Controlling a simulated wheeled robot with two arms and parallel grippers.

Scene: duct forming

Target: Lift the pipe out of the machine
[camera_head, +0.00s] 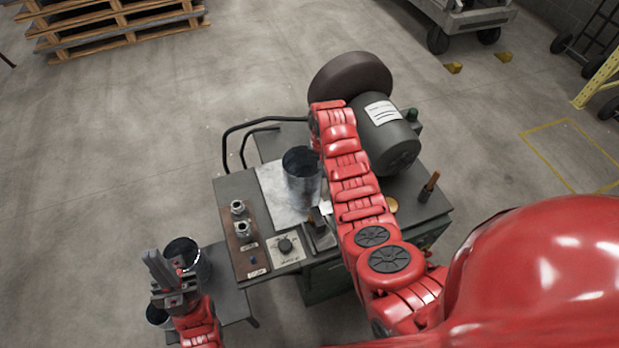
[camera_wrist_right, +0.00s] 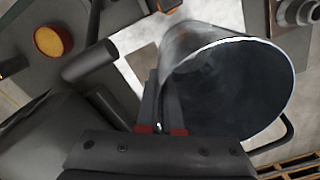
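The grey metal pipe (camera_head: 302,180) stands upright on the machine's bright plate (camera_head: 272,188), its open end up. In the right wrist view the pipe (camera_wrist_right: 232,90) fills the right half, with its rim facing the camera. My right gripper (camera_wrist_right: 158,108) is at the pipe's near edge, its fingers close together with the pipe wall between them. In the head view my right arm hides that gripper. My left gripper (camera_head: 162,268) is over the small side table, its fingers side by side without a clear gap, and it holds nothing visible.
Two more pipes, one (camera_head: 203,268) behind my left gripper and one (camera_head: 157,316) beside it, stand at the side table (camera_head: 228,293). The machine has a large motor (camera_head: 388,135), a black bent rail (camera_head: 226,140) and a control panel (camera_head: 287,248). Pallets (camera_head: 110,30) lie far off.

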